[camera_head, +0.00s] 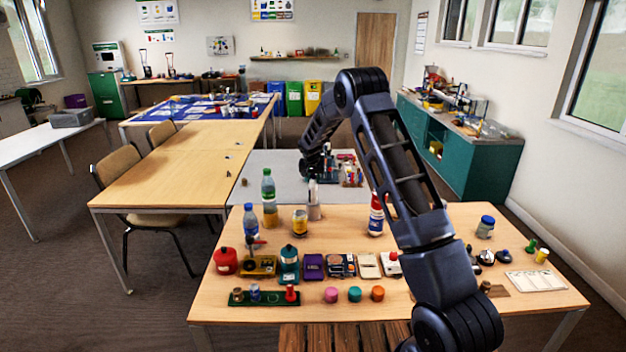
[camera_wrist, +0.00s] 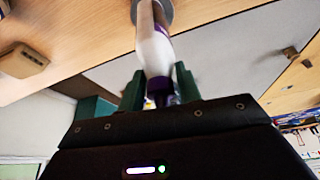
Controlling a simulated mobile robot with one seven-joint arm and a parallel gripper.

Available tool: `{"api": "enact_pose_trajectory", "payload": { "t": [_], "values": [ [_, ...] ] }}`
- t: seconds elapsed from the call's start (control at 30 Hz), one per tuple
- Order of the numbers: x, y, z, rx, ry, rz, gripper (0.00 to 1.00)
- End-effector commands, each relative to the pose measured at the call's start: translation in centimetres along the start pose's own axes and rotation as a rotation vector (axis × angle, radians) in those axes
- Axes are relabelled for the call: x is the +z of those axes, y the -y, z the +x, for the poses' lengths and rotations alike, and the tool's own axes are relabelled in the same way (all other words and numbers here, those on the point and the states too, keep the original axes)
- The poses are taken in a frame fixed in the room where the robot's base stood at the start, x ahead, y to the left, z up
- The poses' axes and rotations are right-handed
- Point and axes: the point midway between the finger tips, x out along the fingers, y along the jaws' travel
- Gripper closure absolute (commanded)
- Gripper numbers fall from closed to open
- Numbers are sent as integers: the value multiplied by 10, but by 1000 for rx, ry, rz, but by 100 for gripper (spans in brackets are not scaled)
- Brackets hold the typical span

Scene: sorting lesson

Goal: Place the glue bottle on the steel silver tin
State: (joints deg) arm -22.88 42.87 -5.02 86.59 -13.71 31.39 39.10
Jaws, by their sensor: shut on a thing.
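The glue bottle (camera_wrist: 154,50) is white with a purple cap. My gripper (camera_wrist: 158,82) is shut on it at the cap end, with green fingers on both sides. In the wrist view a grey round thing (camera_wrist: 166,12), which looks like the steel silver tin, shows at the bottle's far end. Whether they touch is unclear. In the head view the glue bottle (camera_head: 314,196) looks upright at the far edge of the front table, below my gripper (camera_head: 313,181). The tin is hard to make out there.
Cases, pots and coloured lids fill the front.

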Motion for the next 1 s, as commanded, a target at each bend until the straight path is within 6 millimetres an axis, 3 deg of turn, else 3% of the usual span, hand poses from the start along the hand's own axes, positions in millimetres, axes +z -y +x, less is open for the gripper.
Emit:
{"api": "enact_pose_trajectory", "payload": {
  "t": [0.17, 0.2, 0.3, 0.67, 0.87, 1.0],
  "values": [
    [1, 0, 2, 0, 0, 0, 100],
    [1, 0, 2, 0, 1, 0, 64],
    [1, 0, 2, 0, 0, 0, 44],
    [-1, 0, -1, 0, -1, 0, 44],
    [0, 0, -26, -1, -2, 0, 44],
    [-1, 1, -54, -2, -3, -1, 44]
  ]
}}
